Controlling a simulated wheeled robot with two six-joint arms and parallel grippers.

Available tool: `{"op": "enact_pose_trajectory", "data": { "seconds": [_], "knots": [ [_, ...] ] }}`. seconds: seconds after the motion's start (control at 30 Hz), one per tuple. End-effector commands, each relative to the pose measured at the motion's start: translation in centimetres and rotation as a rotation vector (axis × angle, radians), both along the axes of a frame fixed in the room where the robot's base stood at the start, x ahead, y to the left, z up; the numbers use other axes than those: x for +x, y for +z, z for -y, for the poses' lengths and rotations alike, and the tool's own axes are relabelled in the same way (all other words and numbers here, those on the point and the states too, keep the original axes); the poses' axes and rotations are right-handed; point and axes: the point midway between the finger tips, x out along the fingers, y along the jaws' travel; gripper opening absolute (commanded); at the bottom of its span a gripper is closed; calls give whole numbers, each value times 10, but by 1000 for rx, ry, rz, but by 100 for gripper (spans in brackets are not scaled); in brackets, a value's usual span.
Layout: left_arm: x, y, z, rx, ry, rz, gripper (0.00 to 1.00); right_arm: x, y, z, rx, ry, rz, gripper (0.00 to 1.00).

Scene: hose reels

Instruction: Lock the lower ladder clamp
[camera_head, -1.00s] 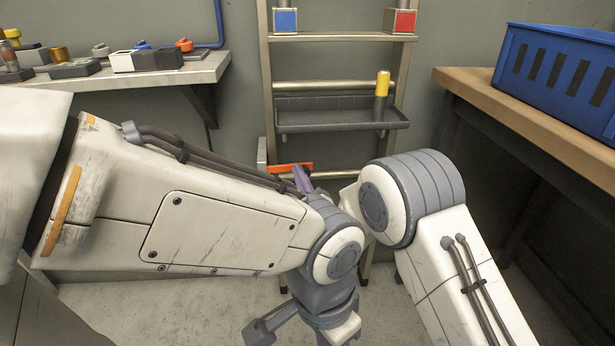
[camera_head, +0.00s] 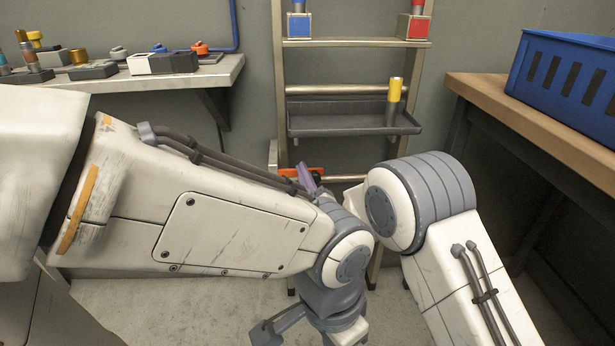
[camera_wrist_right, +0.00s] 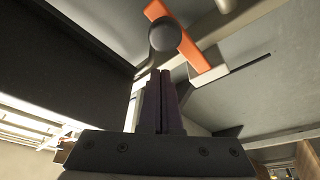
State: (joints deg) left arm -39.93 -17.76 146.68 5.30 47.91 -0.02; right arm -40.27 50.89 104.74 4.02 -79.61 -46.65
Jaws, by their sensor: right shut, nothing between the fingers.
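The lower ladder clamp shows as an orange handle (camera_head: 316,171) low on the ladder's left side, partly hidden by my arm. In the right wrist view the orange bar (camera_wrist_right: 190,45) runs diagonally, with a dark round knob (camera_wrist_right: 163,35) in front of it. My right gripper (camera_head: 306,174) shows as purple-grey fingers at the orange handle. In the right wrist view its fingers (camera_wrist_right: 160,75) are shut and empty, tips just below the knob. I cannot tell whether they touch it.
The ladder (camera_head: 279,70) stands against the wall, with a grey tray (camera_head: 350,125) and a yellow-topped cylinder (camera_head: 395,90). A shelf of fittings (camera_head: 215,75) is at left. A wooden bench (camera_head: 490,88) with a blue crate (camera_head: 540,50) is at right. My arms crowd the middle.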

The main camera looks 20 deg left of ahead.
Motion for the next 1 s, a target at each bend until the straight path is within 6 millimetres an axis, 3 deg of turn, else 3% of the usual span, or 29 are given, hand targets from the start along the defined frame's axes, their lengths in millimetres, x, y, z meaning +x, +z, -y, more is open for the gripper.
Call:
{"op": "enact_pose_trajectory", "data": {
  "seconds": [0.03,0.07,0.1,0.3,0.5,1.0],
  "knots": [
    [0,10,0,0,0,0,0,-2,16,-6,2,1,3,0],
    [0,12,0,0,0,0,0,-4,18,-7,-1,-1,0,0],
    [0,13,0,0,0,0,0,-13,8,2,-6,-3,-6,0],
    [0,22,0,0,0,0,0,-50,-4,25,-4,1,-4,0],
    [0,27,0,0,0,0,0,-74,-13,42,-3,0,-2,0],
    [0,28,0,0,0,0,0,-82,-15,48,-1,0,1,0]
  ]
}}
